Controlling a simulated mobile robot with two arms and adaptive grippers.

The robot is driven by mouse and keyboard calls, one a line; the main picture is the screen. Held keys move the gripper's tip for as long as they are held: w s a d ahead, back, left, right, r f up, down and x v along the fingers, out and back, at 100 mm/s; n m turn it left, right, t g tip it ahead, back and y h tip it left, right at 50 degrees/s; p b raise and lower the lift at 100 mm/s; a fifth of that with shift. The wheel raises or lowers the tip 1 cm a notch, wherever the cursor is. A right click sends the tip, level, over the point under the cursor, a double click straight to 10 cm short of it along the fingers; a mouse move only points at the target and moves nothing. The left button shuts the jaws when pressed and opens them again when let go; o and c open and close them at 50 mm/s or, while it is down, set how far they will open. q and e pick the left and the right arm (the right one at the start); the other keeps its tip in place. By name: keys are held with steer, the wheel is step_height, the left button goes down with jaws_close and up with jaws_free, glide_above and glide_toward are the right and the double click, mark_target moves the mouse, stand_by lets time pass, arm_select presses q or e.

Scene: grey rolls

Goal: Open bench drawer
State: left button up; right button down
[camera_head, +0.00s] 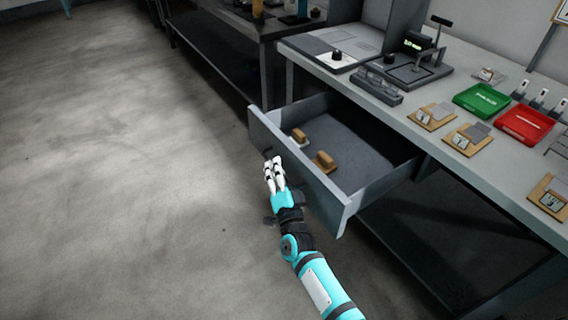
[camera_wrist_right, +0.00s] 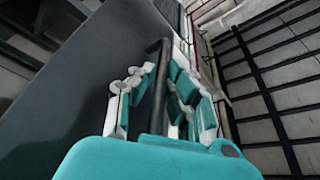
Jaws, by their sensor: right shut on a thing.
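The bench drawer (camera_head: 360,140) is pulled well out from under the bench, and its inside shows. Two brown-handled things (camera_head: 325,161) lie in it. My right gripper (camera_head: 273,172) is at the outer side of the drawer front (camera_head: 300,170). In the right wrist view, its white and teal fingers (camera_wrist_right: 162,95) are closed around a dark bar handle (camera_wrist_right: 160,80) beside the grey drawer front (camera_wrist_right: 85,85). The handle is hidden by the fingers in the head view. My left gripper is not in view.
The bench top (camera_head: 400,120) carries a scale (camera_head: 415,65), a green tray (camera_head: 482,100), a red tray (camera_head: 524,123) and several small cards on wooden boards. Another dark bench (camera_head: 225,50) stands behind. The concrete floor (camera_head: 120,180) at left is clear.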

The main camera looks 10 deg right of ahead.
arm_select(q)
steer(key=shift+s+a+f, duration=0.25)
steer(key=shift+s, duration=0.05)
arm_select(e)
steer(key=shift+s+a+f, duration=0.1)
steer(key=shift+s+a, duration=0.2)
steer(key=shift+a, duration=0.4)
steer(key=c, duration=1.4)
jaws_free()
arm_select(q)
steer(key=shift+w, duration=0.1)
arm_select(e)
steer(key=shift+s, duration=0.1)
steer(key=v, duration=1.1)
steer(key=shift+s, duration=0.35)
steer(key=shift+f, duration=0.15)
